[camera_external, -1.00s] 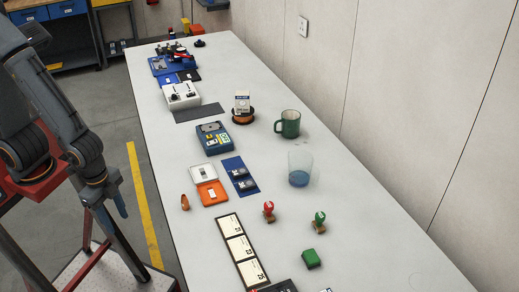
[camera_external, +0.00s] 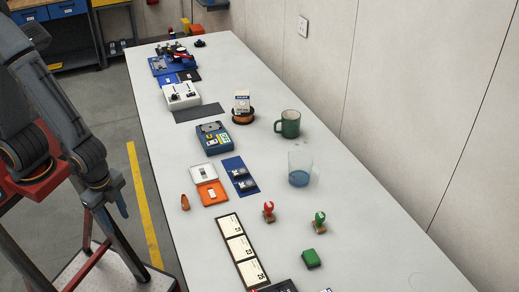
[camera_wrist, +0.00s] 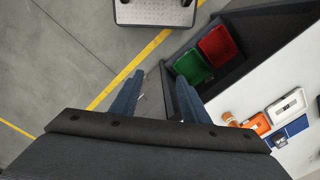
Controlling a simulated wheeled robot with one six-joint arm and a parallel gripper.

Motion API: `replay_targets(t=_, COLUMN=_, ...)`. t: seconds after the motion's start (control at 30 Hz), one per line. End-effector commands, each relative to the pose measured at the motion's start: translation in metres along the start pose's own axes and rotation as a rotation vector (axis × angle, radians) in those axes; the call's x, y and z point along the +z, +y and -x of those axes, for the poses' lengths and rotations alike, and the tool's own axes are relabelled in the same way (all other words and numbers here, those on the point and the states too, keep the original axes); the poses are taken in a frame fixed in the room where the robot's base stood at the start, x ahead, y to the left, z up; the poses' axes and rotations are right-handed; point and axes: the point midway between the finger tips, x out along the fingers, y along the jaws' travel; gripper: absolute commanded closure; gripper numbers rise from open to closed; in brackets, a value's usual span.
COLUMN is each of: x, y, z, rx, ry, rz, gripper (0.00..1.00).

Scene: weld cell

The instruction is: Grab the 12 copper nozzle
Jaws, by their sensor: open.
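A small copper-coloured piece (camera_external: 185,202), which looks like the nozzle, stands on the bench near its left edge, beside an orange and white open case. A copper-orange piece (camera_wrist: 230,119) also shows in the wrist view, right of my fingers. No number can be read on it. My gripper (camera_external: 118,204) hangs left of the bench, over the floor side and apart from the piece.
The open case (camera_external: 211,192) lies beside a blue mat (camera_external: 235,165). Three label cards (camera_external: 239,248), a red clamp-like piece (camera_external: 268,211), a green one (camera_external: 320,221) and a glass (camera_external: 300,168) stand nearby. Red (camera_wrist: 218,46) and green (camera_wrist: 192,66) bins sit along the bench side.

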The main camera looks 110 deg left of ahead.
Motion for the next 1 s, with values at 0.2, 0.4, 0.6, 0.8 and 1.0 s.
replay_targets(t=0.2, x=0.010, y=-0.030, z=-0.029, rx=-0.167, ry=-0.295, rz=-0.398, gripper=0.58)
replay_targets(t=0.4, x=-0.009, y=-0.078, z=-0.042, rx=-0.389, ry=-0.582, rz=-0.780, gripper=0.58)
replay_targets(t=0.6, x=-0.059, y=-0.112, z=-0.045, rx=-0.642, ry=-0.817, rz=-1.094, gripper=0.58)
replay_targets(t=0.8, x=-0.100, y=-0.121, z=-0.045, rx=-0.815, ry=-0.935, rz=-1.257, gripper=0.58)
replay_targets(t=1.0, x=-0.108, y=-0.130, z=-0.047, rx=-0.853, ry=-0.959, rz=-1.287, gripper=0.58)
